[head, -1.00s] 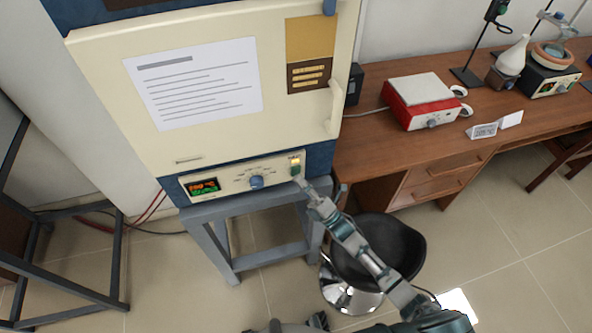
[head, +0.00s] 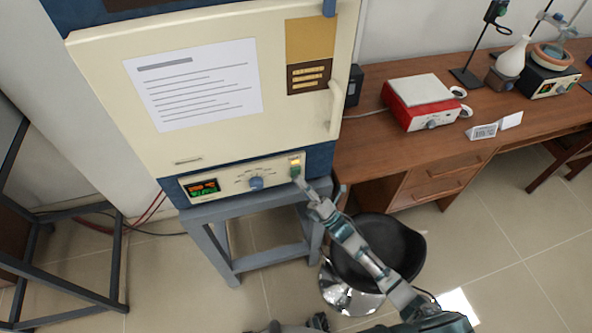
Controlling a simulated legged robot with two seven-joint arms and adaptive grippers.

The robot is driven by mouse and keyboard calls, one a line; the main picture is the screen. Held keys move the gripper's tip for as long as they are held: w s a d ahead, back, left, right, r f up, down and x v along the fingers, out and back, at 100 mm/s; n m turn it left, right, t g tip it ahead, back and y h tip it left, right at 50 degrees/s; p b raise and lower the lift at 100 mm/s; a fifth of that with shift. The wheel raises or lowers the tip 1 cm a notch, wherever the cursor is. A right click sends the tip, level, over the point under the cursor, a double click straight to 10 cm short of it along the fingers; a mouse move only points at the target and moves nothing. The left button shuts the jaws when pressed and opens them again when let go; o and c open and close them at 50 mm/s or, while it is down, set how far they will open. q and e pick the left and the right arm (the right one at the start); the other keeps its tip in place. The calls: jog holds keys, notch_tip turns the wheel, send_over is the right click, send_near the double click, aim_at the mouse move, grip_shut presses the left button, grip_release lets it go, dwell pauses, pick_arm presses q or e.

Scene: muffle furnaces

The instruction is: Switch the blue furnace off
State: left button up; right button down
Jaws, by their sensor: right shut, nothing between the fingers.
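The blue furnace (head: 322,160) with a cream door (head: 200,60) stands on a grey stand. Its cream control panel (head: 228,185) has a lit display (head: 204,188) with red and green figures, a blue knob (head: 256,183) and a power switch (head: 295,162) at the right end, which glows amber. My left gripper is not in view.
A wooden desk (head: 400,165) stands to the right, with a red hotplate (head: 420,105) on it. A dark metal frame (head: 75,290) is at the left.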

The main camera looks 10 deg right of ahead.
jog(key=shift+w, duration=0.15)
dwell(0.3)
jog(key=shift+w+r, duration=0.1)
jog(key=shift+w, duration=0.15)
jog(key=shift+w+b, duration=0.3)
dwell(0.6)
jog(key=shift+s+p, duration=0.3)
jog(key=shift+s, duration=0.5)
